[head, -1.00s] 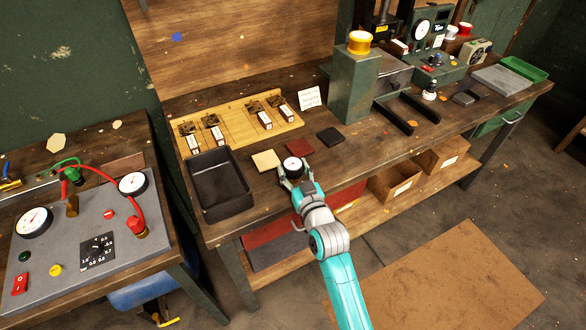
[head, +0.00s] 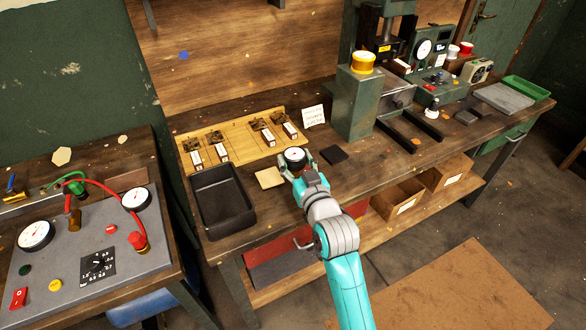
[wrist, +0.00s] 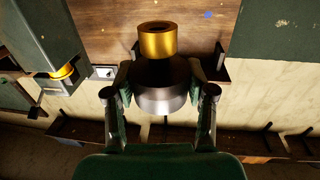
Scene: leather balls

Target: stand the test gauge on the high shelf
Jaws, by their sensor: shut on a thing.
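The test gauge (head: 293,156) is a small round gauge with a white dial and dark rim. My gripper (head: 298,170) is shut on it, above the workbench's front half in the head view. In the wrist view the gauge (wrist: 162,88) is a dark and silver cylinder with a brass-coloured end, between the two fingers of my gripper (wrist: 160,95). Dark brackets (head: 278,3) show at the head view's top edge, on the wooden back panel. The high shelf's surface cannot be made out there.
On the workbench (head: 270,205) are a black tray (head: 222,215), a tan pad (head: 269,178), a black pad (head: 334,155) and a wooden board (head: 235,140) with several fittings. A green block (head: 355,105) with a yellow-topped part stands right of my gripper. A gauge panel stands left.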

